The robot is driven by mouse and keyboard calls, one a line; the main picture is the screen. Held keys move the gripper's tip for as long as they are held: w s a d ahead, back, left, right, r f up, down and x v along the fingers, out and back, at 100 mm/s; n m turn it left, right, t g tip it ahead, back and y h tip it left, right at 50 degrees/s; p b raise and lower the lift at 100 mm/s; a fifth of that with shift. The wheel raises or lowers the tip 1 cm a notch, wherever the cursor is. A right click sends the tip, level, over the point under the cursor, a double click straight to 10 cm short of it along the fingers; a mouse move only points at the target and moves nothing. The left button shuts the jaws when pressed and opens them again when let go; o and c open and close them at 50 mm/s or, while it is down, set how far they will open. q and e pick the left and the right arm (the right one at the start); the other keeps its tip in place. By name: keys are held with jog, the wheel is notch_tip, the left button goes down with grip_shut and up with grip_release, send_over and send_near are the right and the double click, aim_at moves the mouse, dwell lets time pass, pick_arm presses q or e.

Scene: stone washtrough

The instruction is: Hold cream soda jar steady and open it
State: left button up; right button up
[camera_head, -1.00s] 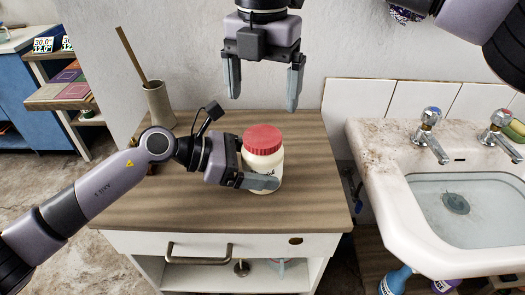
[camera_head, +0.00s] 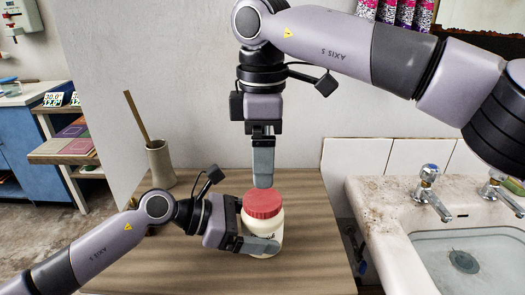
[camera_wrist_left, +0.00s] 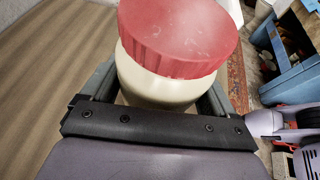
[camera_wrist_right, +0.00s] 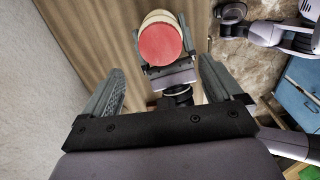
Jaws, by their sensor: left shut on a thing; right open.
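The cream soda jar (camera_head: 266,241) stands upright on the wooden counter top, with a cream body and a ridged red lid (camera_head: 263,203). My left gripper (camera_head: 262,245) is shut on the jar's body below the lid; the jar also shows between its fingers in the left wrist view (camera_wrist_left: 160,88). My right gripper (camera_head: 263,184) points down above the jar, its fingers seen edge-on in the head view. In the right wrist view its fingers (camera_wrist_right: 160,90) are spread and empty, with the red lid (camera_wrist_right: 160,43) beyond them. The lid is on the jar.
A beige holder (camera_head: 160,164) with a wooden stick stands on the counter's far left corner. A white stone sink (camera_head: 387,215) with taps and water is on the right. The wooden counter (camera_head: 310,215) is otherwise clear. A wall rises behind.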

aim_at(262, 199)
jog(key=shift+f, duration=4)
